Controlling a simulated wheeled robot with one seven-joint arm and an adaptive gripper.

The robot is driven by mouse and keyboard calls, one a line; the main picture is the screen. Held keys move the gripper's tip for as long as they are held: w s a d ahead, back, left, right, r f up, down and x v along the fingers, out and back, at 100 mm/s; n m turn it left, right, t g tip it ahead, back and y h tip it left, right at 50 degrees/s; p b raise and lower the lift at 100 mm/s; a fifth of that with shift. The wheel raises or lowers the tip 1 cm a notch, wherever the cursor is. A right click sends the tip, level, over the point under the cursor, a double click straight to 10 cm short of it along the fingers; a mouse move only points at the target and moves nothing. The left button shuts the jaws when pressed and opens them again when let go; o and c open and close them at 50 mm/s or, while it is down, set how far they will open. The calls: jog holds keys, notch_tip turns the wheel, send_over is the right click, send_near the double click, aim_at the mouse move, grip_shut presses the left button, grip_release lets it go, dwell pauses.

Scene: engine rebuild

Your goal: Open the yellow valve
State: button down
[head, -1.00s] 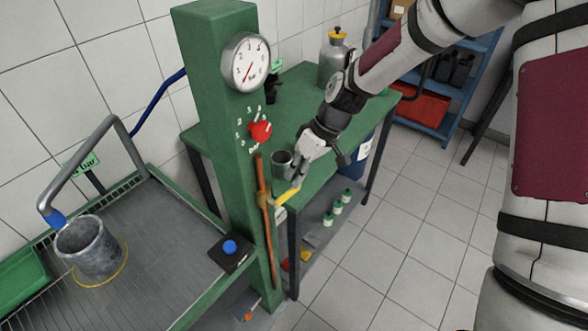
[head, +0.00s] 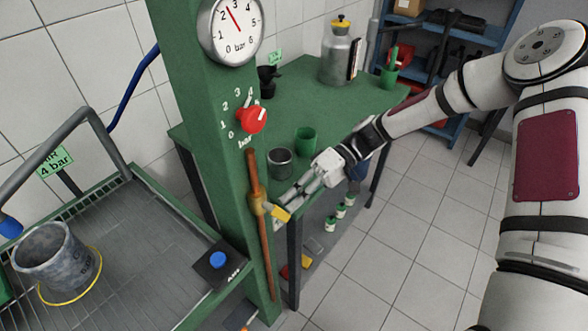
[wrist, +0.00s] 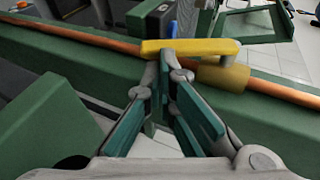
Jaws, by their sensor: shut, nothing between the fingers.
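The yellow valve has a flat yellow lever (head: 281,214) and a brass-coloured body (head: 258,204) on the vertical copper pipe (head: 263,245). In the head view the lever sticks out to the right and tilts down. In the wrist view the lever (wrist: 188,47) lies across just beyond my fingertips, with the valve body (wrist: 222,76) to its right. My gripper (head: 285,201) is shut and empty, its tips right at the lever; I cannot tell whether they touch it. The dial gauge (head: 232,28) on the green column shows its red needle between 2 and 3.
A red knob (head: 252,117) sits on the green column (head: 190,90). A grey cup (head: 280,163) and a green cup (head: 306,140) stand on the bench near my arm. A grey cylinder (head: 48,262) stands in the wash tray at left. Floor at right is clear.

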jog(key=shift+s+a+f+g+y+b, duration=0.2)
jog(key=shift+s+f+g+y+b, duration=0.05)
jog(key=shift+f+g+y+b, duration=0.15)
jog(key=shift+r, duration=0.1)
dwell(0.4)
